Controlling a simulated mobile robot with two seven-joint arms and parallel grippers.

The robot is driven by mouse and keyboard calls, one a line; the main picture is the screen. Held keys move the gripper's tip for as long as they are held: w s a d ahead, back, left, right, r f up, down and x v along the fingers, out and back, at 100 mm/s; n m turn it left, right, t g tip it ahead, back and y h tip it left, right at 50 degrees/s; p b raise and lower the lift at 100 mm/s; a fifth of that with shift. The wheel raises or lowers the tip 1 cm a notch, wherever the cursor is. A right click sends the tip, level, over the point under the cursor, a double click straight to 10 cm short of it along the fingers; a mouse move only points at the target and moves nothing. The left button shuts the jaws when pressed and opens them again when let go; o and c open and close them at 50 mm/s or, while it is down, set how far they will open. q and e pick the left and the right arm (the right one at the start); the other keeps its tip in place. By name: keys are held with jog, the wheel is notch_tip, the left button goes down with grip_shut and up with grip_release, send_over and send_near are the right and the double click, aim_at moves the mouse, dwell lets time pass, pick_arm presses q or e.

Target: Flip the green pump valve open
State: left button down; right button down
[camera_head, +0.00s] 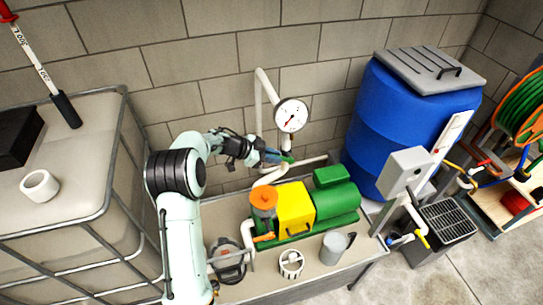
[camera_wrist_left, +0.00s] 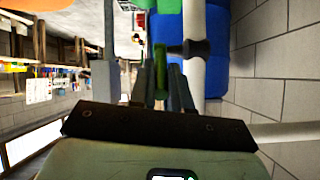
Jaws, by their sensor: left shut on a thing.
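The green pump valve handle (camera_head: 287,159) shows as a small green tip at the end of my left gripper (camera_head: 275,156), by the white pipe behind the pump. In the left wrist view the green handle (camera_wrist_left: 161,68) stands between the two fingers of my left gripper (camera_wrist_left: 162,78), which is shut on it. A dark valve body (camera_wrist_left: 193,49) sits beside the handle on the white pipe (camera_wrist_left: 193,75). The gripper hides part of the handle and valve in the head view. My right gripper is in neither view.
The green and yellow pump (camera_head: 296,208) with an orange-topped part stands just in front of the valve. A pressure gauge (camera_head: 291,114) rises above it on the pipe. A blue barrel (camera_head: 395,130) stands to the right, a caged white tank (camera_head: 85,170) to the left. A block wall is close behind.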

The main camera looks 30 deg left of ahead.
pick_arm(q)
jog(key=shift+w+r, duration=0.1)
jog(key=shift+r, duration=0.1)
dwell(0.3)
jog(key=c, duration=1.1)
grip_release()
jog(key=v, duration=1.3)
jog(key=shift+r, duration=0.2)
